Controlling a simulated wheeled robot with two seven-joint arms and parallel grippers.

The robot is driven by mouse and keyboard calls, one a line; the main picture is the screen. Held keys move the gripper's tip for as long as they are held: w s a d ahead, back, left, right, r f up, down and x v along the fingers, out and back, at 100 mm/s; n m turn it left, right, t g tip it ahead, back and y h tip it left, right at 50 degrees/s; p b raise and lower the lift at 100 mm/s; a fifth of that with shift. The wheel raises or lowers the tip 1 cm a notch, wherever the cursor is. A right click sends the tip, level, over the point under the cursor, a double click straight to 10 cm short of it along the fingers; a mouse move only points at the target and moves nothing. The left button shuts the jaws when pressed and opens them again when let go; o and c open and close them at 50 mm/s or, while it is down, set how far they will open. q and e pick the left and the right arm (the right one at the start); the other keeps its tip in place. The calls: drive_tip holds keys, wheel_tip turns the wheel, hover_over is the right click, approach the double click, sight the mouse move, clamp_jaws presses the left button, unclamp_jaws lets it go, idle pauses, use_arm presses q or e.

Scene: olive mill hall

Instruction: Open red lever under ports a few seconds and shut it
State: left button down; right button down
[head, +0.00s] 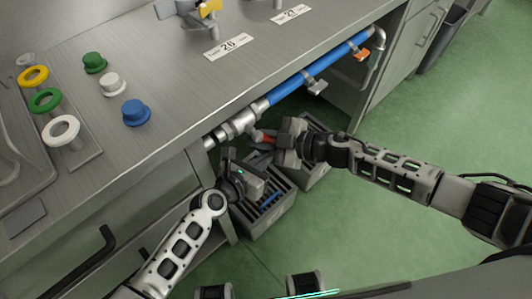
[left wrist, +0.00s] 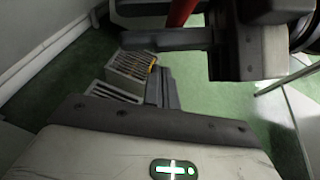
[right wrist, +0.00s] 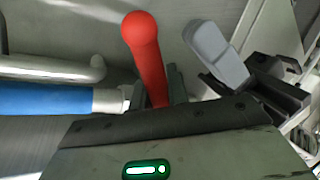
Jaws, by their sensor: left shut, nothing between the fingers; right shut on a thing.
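The red lever (head: 264,137) sits on the pipe under the counter edge, at the near end of its blue length. My right gripper (head: 276,143) is shut on the red lever, whose rounded end sticks out beyond the fingers in the right wrist view (right wrist: 146,55). A piece of the lever also shows at the top of the left wrist view (left wrist: 181,11). My left gripper (head: 229,163) is shut and empty, close to the left of the right gripper and below the pipe. The valve body is partly hidden.
The blue pipe (head: 310,75) also bears a grey lever (head: 317,88) and an orange lever (head: 362,55). Grey slotted crates (head: 262,225) stand on the green floor below my grippers. The counter above carries tags 26 (head: 228,46) and 27 (head: 290,14). Floor to the right is clear.

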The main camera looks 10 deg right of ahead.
drive_tip(key=shift+f, duration=0.1)
use_arm(q)
drive_tip(key=shift+w+d+r, duration=0.35)
drive_tip(key=shift+w+d, duration=0.15)
drive_tip(key=shift+w, duration=0.15)
drive_tip(key=shift+w+d, duration=0.1)
